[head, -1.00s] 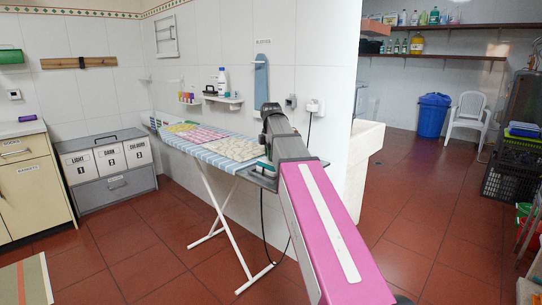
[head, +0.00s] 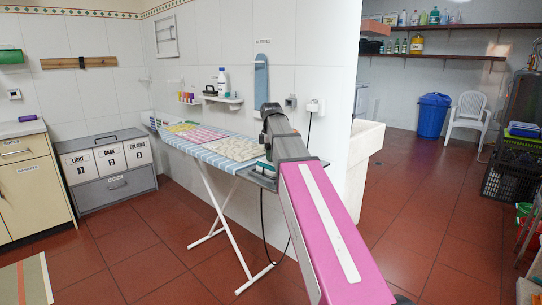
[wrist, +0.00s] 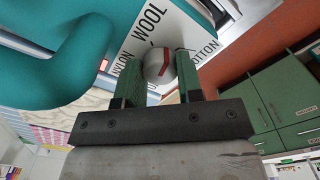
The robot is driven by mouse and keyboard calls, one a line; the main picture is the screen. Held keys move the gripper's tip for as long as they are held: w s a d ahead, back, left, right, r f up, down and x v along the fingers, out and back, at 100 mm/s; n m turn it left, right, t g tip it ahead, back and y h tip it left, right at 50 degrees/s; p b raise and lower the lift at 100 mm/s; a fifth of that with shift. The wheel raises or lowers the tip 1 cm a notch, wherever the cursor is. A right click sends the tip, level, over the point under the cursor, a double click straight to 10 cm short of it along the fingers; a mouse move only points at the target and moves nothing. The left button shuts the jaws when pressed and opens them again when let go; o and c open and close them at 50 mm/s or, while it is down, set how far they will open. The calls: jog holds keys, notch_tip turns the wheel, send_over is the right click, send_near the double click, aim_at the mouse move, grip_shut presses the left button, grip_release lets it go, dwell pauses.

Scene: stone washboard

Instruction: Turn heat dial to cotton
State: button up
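The heat dial (wrist: 158,66) is a round pale grey knob with a red mark, set on the white label plate (wrist: 165,30) of the teal iron (wrist: 85,60). The plate reads NYLON, WOOL and COTTON, with COTTON on the right. The dial sits between the two green-padded fingers of my gripper (wrist: 160,80), which appear to touch it on both sides. The red mark's exact setting is hard to read. In the head view the iron (head: 265,168) stands at the right end of the ironing board, and my arm hides the dial and fingers.
The striped ironing board (head: 218,160) carries coloured cloths. A wall shelf (head: 222,99) with a bottle is behind it. A black cord (head: 262,215) hangs below the board's right end. A stone sink (head: 365,145) stands to the right. The red floor on the right is mostly clear.

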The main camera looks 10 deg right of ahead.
jog(key=o, duration=0.4)
jog(key=shift+r, duration=0.1)
notch_tip(320, 180, up, 11)
jog(key=shift+f, duration=0.2)
dwell(0.4)
